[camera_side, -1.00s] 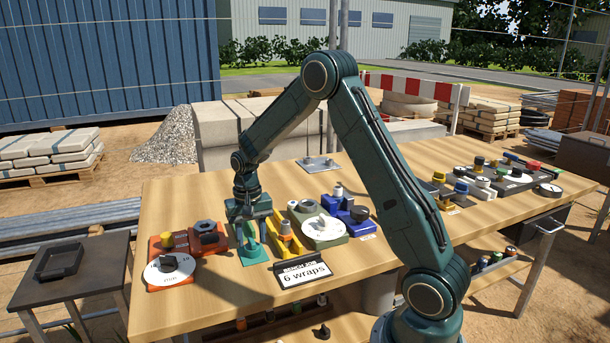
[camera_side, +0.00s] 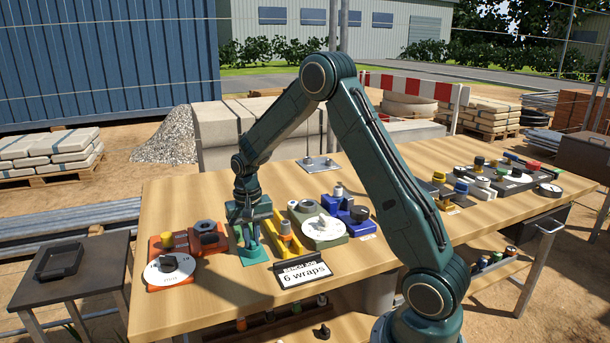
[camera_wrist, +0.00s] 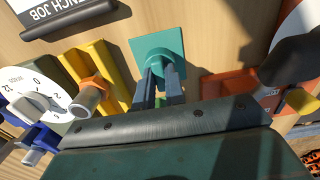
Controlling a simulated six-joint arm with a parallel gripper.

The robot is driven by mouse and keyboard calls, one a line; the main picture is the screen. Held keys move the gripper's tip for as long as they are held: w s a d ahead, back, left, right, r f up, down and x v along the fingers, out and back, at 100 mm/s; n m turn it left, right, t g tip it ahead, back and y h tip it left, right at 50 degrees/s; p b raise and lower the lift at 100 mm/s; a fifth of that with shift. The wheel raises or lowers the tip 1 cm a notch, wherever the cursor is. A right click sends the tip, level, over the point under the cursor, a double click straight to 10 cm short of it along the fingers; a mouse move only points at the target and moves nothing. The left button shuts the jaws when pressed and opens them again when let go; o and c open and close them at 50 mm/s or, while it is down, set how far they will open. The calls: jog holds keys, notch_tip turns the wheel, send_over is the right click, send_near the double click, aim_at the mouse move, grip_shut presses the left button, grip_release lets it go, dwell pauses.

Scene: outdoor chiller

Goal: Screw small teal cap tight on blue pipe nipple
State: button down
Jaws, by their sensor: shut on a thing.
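My gripper (camera_side: 245,239) points down over a teal square base (camera_side: 252,255) near the front left of the bench. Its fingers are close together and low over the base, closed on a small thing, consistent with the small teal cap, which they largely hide. In the wrist view, the two fingers (camera_wrist: 160,88) reach to the near edge of the same teal base (camera_wrist: 157,45). I cannot make out the blue pipe nipple or how the cap sits on it.
A yellow fixture with an orange-collared pipe (camera_side: 285,232) stands close right. Beyond it are a white dial (camera_side: 322,229) and a blue fixture (camera_side: 350,212). An orange unit with a dial (camera_side: 170,270) stands left. A "6 wraps" sign (camera_side: 303,273) is in front.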

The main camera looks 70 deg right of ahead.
aim_at(252, 240)
jog(key=shift+r, duration=3.45)
jog(key=s+d+r+m, duration=0.2)
jog(key=s+d, duration=0.2)
jog(key=d, duration=0.6)
jog(key=s+d+r+m, duration=0.2)
jog(key=s+d, duration=0.3)
jog(key=d, duration=0.5)
jog(key=s+d+r+m, duration=0.2)
jog(key=s+d+r, duration=0.2)
jog(key=d, duration=0.7)
jog(key=shift+s+r, duration=0.2)
jog(key=shift+s, duration=0.25)
jog(key=shift+f, duration=0.1)
jog(key=shift+f, duration=2.8)
